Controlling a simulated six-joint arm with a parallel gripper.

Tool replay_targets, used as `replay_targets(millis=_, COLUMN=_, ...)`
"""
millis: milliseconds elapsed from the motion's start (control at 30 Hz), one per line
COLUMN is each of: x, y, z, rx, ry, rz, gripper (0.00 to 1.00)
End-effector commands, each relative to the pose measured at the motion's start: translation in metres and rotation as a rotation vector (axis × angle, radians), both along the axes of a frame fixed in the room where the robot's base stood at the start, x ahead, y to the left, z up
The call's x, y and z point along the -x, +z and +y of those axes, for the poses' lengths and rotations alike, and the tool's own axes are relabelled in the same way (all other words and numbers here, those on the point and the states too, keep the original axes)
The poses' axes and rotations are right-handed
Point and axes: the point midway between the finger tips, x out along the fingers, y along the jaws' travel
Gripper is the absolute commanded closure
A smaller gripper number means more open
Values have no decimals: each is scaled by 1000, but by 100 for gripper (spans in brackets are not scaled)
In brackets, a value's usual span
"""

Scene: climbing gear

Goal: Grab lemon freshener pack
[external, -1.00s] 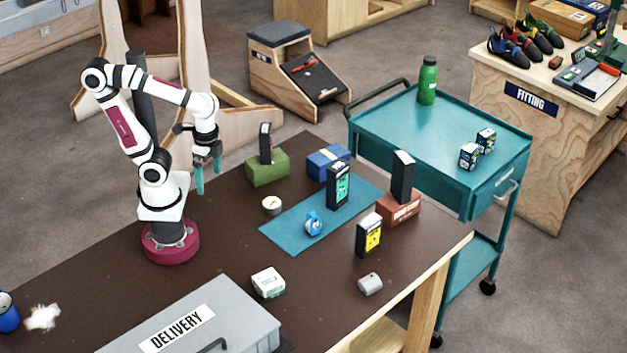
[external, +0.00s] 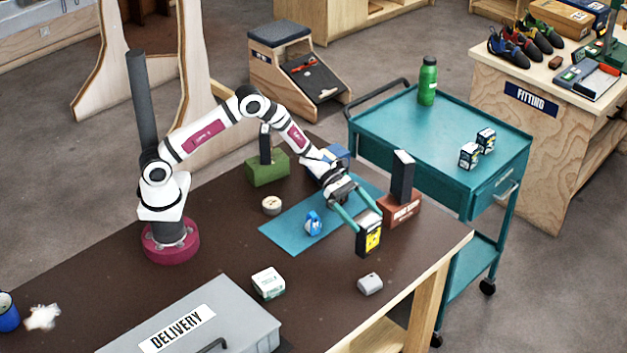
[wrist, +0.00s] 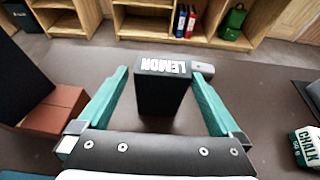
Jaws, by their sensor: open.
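The lemon freshener pack (external: 369,238) is a small upright black box with a yellow front panel, standing on the brown table near its right edge. In the wrist view its black top reads LEMON (wrist: 163,67). My gripper (external: 357,218) is open at the pack, with teal fingers spread wide. In the wrist view one finger is on each side of the pack, with a gap visible at both sides. The fingers do not appear to press on it.
A brick-red holder (external: 400,208) with a black pack stands just behind the lemon pack. A grey item (external: 370,284) lies in front. A blue tape-like item (external: 313,223) sits on the teal mat (external: 283,233). A chalk box (external: 268,283) and grey delivery case (external: 245,312) are nearer.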

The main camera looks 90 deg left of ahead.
Motion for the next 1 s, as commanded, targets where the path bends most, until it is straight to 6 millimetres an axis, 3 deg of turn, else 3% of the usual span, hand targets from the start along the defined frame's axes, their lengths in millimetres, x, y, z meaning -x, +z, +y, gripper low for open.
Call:
replay_targets(millis=333, x=-34, y=-22, z=-40, rx=-1, ry=-3, rz=0, gripper=0)
replay_targets(millis=600, x=-38, y=-23, z=-43, rx=-2, ry=-2, rz=-2, gripper=2)
replay_targets(millis=1000, x=-38, y=-23, z=-43, rx=-2, ry=-2, rz=-1, gripper=73)
